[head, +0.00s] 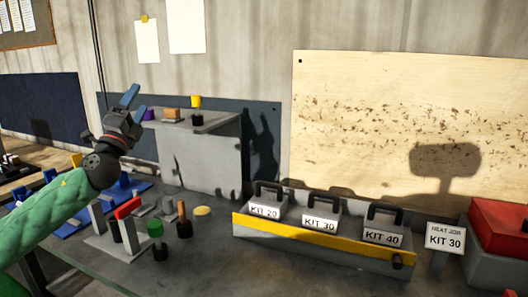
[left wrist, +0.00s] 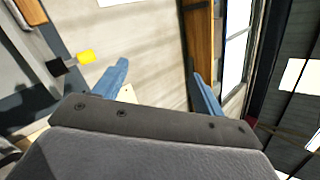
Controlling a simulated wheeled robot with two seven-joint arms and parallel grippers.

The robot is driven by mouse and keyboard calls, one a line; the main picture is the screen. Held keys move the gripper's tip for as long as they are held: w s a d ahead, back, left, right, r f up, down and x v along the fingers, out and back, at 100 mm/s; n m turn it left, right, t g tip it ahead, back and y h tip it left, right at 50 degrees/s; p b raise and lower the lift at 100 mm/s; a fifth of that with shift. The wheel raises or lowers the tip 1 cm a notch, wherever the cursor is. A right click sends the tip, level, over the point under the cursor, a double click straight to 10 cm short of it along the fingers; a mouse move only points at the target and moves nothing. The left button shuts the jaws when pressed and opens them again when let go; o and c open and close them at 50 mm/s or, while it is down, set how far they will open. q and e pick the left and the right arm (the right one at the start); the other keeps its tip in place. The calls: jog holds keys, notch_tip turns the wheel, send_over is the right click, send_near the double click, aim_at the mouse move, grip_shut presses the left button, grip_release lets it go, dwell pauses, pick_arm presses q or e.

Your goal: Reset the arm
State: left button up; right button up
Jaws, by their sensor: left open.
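My left arm comes in from the left in the head view, in a green padded sleeve. My left gripper (head: 134,98) is raised above the bench, its blue fingers pointing up. It is open and holds nothing. In the left wrist view the two blue fingers of the left gripper (left wrist: 160,82) stand apart, with wall and window frames beyond them. My right gripper is not in view.
A grey tray (head: 320,242) with a yellow front strip holds kits 20, 30 and 40. A grey block (head: 205,155) bears small coloured pieces behind the gripper. A red box (head: 500,235) stands at right. Several handled tools stand below the arm.

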pick_arm(q)
jog(key=s+d+f+n+g+y, duration=0.2)
jog(key=s+f+n+g+y, duration=0.15)
jog(key=f+n, duration=0.6)
jog(key=s+d+f+n+g+y, duration=0.25)
jog(key=f+n+g, duration=0.2)
jog(key=f, duration=1.05)
jog(key=s+d+f+n+g+y, duration=0.1)
jog(key=s+f+n+g+y, duration=0.4)
jog(key=f, duration=0.8)
jog(key=s+d+f+n+g+h, duration=0.1)
jog(key=s+d+f+g+h, duration=0.1)
jog(key=s+f, duration=0.8)
jog(key=s+d+f+n+g+h, duration=0.1)
jog(key=s+d+f+g, duration=0.3)
jog(key=s+f, duration=0.7)
jog(key=s+d+f+n+g+h, duration=0.1)
jog(key=s+d+f+g+h, duration=0.2)
jog(key=s+d+f, duration=0.3)
jog(key=s+f+g, duration=0.1)
jog(key=s+f, duration=0.3)
jog(key=s, duration=0.6)
jog(key=shift+d+f+n, duration=0.3)
jog(key=shift+d+n, duration=0.05)
jog(key=shift+n, duration=0.05)
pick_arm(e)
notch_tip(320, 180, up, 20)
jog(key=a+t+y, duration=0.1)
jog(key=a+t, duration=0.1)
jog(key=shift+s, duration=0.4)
